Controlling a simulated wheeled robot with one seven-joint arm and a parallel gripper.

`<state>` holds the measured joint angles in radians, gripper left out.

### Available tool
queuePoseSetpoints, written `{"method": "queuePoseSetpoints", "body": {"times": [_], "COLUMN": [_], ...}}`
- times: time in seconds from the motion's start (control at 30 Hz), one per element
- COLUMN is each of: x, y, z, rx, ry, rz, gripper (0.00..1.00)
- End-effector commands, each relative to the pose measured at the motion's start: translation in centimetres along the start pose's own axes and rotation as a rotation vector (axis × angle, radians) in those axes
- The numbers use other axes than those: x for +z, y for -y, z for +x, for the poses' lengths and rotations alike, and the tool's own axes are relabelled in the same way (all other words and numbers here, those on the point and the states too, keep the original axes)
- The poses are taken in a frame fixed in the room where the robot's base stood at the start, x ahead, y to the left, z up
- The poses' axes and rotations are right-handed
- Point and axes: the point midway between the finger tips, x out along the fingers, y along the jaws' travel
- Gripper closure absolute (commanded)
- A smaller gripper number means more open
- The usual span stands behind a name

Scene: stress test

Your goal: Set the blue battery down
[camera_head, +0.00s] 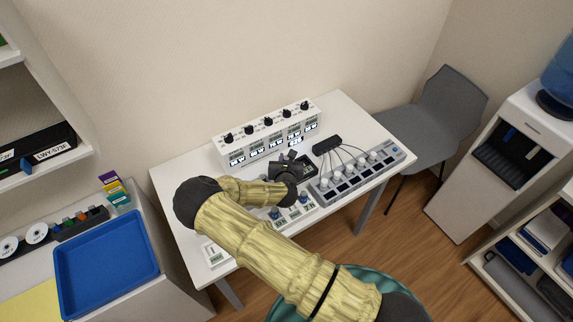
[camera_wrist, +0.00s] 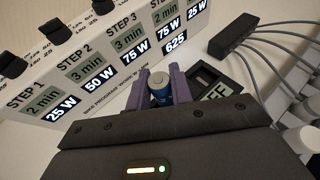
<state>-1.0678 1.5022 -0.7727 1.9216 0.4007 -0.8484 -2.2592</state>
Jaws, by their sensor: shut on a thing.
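The blue battery (camera_wrist: 160,93), with a pale grey upper end, is between the purple fingers of my gripper (camera_wrist: 161,76) in the wrist view. The gripper is shut on it. In the head view my gripper (camera_head: 284,159) is over the middle of the white table (camera_head: 350,112), and the held battery is hidden there. A black device with a grey display (camera_wrist: 216,86) lies just beyond and right of the fingers. Whether the battery touches anything below cannot be told.
A white panel (camera_head: 265,137) with black knobs and step labels stands behind the gripper. A black block with cables (camera_head: 327,145) and a grey rack (camera_head: 360,175) are at right. A white holder with blue-topped items (camera_head: 303,197) sits in front, partly behind my arm.

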Motion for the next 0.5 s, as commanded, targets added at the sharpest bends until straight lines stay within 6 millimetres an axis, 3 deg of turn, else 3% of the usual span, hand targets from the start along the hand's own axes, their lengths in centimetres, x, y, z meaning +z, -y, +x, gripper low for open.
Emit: {"method": "queuePoseSetpoints", "body": {"times": [0.27, 0.5], "x": [-0.3, -3.1], "y": [0.0, 0.0], "z": [0.1, 1.2], "rx": [0.0, 0.0], "ry": [-0.001, -0.002], "rz": [-0.001, -0.001], "gripper": [1.0, 1.0]}}
